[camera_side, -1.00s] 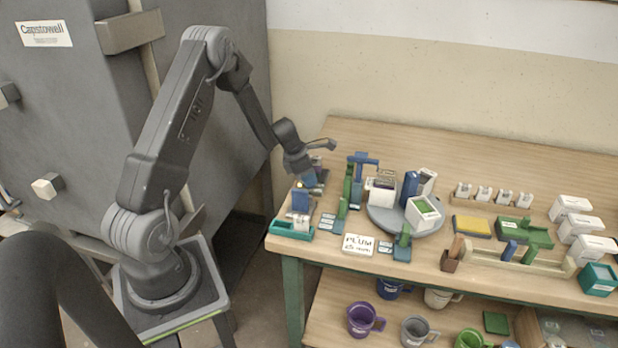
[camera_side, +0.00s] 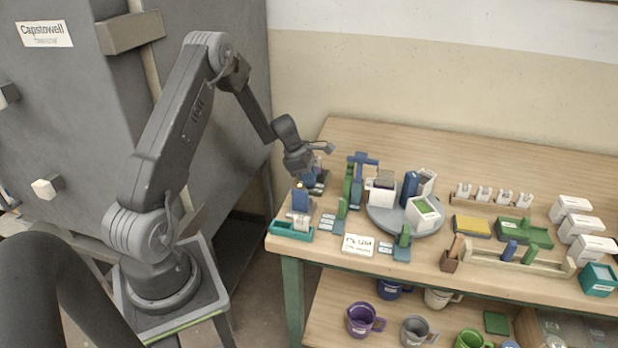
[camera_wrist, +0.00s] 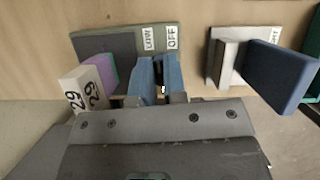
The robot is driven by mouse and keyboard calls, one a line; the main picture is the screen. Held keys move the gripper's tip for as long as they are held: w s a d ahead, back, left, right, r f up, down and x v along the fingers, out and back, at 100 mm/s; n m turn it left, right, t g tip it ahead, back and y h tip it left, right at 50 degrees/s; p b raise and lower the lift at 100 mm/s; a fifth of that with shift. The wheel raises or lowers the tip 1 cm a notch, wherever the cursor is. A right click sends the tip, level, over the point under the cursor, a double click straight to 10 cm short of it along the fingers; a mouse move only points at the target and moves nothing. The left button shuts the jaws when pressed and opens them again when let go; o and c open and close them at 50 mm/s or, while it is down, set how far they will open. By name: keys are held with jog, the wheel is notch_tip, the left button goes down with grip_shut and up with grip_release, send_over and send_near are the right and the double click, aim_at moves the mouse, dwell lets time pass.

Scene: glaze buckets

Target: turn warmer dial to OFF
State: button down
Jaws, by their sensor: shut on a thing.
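The warmer's dark grey-green panel (camera_wrist: 125,43) bears a white LOW label (camera_wrist: 148,39) and a white OFF label (camera_wrist: 172,37), side by side at its edge. My gripper (camera_wrist: 155,75) has its blue fingers closed around the warmer dial, just below these labels in the wrist view. Only a small dark piece of the dial (camera_wrist: 161,90) with a yellow mark shows between the fingers. The rest of the dial is hidden, so I cannot tell which setting it points at. In the side view my gripper (camera_side: 308,180) is low over the bench's left end and hides most of the warmer.
A purple block (camera_wrist: 97,69) and a white block marked 29 (camera_wrist: 88,88) are close left of my fingers in the wrist view. A blue block (camera_wrist: 283,76) on a pale stand is at the right. A teal tray (camera_side: 280,228) lies at the bench's front left corner.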

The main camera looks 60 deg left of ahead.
jog(key=shift+f+m+g, duration=0.1)
jog(key=shift+m+g, duration=0.2)
jog(key=shift+m, duration=0.6)
jog(key=shift+h, duration=0.3)
jog(key=c, duration=1.2)
grip_release()
jog(key=shift+a+r, duration=0.1)
jog(key=shift+r, duration=0.15)
jog(key=v, duration=1.3)
jog(key=shift+s+r, duration=0.1)
jog(key=shift+s, duration=0.05)
jog(key=shift+o, duration=0.5)
